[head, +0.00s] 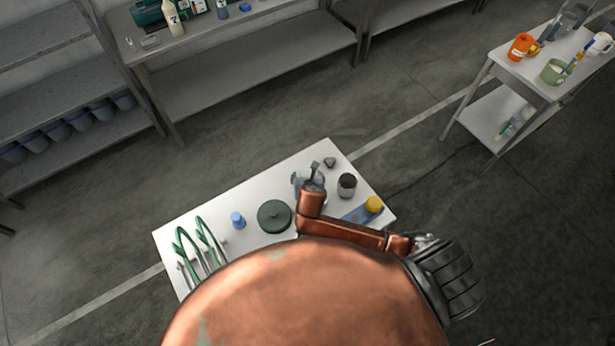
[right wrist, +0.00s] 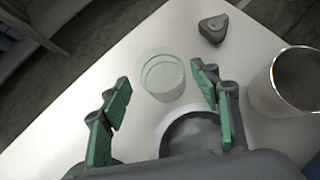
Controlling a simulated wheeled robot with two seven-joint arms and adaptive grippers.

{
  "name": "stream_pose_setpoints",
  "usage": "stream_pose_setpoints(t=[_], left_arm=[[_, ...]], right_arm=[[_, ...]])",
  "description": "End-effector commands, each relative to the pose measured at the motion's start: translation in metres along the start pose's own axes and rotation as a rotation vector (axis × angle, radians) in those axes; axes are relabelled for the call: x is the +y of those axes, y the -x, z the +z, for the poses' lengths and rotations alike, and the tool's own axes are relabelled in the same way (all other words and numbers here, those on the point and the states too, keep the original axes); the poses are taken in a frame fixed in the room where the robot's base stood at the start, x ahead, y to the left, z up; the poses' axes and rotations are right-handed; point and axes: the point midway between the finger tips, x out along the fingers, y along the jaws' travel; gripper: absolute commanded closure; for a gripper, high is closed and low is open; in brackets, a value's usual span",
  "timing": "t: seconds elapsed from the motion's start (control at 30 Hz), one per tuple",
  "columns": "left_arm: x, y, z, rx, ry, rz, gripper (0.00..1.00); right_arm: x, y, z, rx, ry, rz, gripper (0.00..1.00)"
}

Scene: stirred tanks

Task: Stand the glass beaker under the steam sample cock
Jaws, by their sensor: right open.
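The glass beaker (right wrist: 163,77) is clear and round. In the right wrist view it stands on the white table (right wrist: 95,85), ahead of and between the fingertips of my right gripper (right wrist: 160,85). The gripper's green-padded fingers are open and apart, with nothing held. In the head view my right gripper (head: 309,175) is low over the table, and I cannot make out the beaker there. My left gripper is not in view. I cannot identify the steam sample cock in either view.
A grey knob-like piece (head: 330,162) and a metal can (head: 347,186) stand right of the gripper. A dark green lid (head: 274,216), a blue piece (head: 238,220) and green tubing (head: 200,245) lie left. A copper-coloured shape hides the table's front.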

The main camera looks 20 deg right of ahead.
Motion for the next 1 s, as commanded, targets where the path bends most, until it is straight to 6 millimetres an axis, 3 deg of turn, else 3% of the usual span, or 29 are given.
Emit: stream_pose_setpoints(t=[0.13, 0.3, 0.6, 1.0], left_arm=[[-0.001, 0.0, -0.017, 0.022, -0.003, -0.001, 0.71], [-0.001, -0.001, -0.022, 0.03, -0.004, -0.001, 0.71], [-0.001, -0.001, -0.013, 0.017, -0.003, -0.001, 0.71], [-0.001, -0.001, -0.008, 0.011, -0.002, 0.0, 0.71]], right_arm=[[-0.003, -0.022, -0.005, 0.002, -0.001, -0.003, 0.43], [-0.003, -0.042, -0.005, 0.0, 0.0, -0.002, 0.43], [-0.003, -0.046, -0.005, 0.0, 0.0, 0.0, 0.44], [-0.003, -0.046, -0.005, 0.001, 0.001, 0.0, 0.72]])
